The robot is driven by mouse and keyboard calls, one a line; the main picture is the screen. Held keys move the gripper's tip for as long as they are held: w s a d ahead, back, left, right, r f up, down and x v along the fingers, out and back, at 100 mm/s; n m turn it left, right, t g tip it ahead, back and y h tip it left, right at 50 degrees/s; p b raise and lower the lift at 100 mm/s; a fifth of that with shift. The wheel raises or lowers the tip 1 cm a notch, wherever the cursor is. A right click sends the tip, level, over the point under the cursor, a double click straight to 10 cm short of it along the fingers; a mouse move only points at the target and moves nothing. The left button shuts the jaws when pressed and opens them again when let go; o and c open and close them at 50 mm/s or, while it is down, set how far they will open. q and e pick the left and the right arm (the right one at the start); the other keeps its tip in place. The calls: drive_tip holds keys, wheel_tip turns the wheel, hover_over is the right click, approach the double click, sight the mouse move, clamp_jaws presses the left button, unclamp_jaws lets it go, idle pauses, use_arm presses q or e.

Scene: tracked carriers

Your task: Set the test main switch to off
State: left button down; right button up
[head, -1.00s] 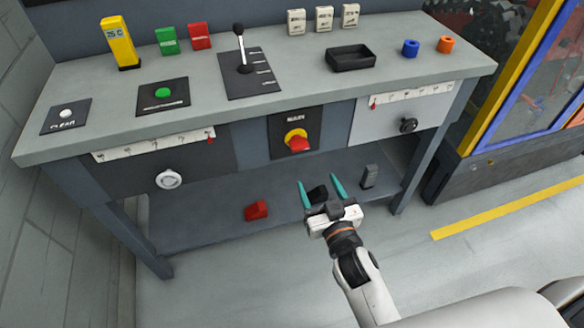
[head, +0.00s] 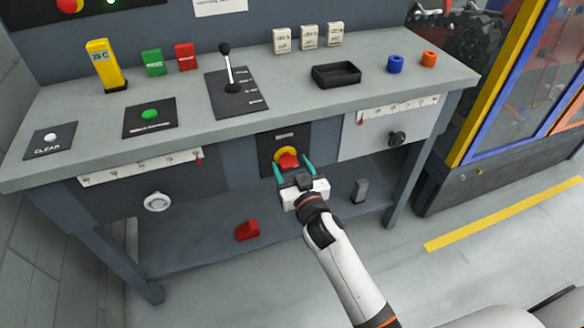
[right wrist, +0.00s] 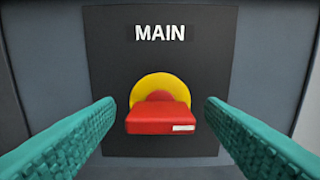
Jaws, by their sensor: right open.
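The main switch is a red handle (head: 288,160) on a yellow round base (head: 283,153), set on a black panel on the bench front. In the right wrist view the red handle (right wrist: 158,118) sits below the yellow disc (right wrist: 157,85), under the label MAIN (right wrist: 160,33). The handle lies level, with a white mark at its right end. My right gripper (head: 292,169) is open, its teal fingers on either side of the handle. In the right wrist view the fingers (right wrist: 160,125) stand clear of the handle on both sides. My left gripper is not in view.
On the bench front are a white knob (head: 157,202) at left and a black knob (head: 397,139) at right. A black lever (head: 228,70) and an open black tray (head: 336,75) stand on top. A red block (head: 247,230) lies on the lower shelf.

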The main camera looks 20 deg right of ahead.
drive_tip(key=c, duration=1)
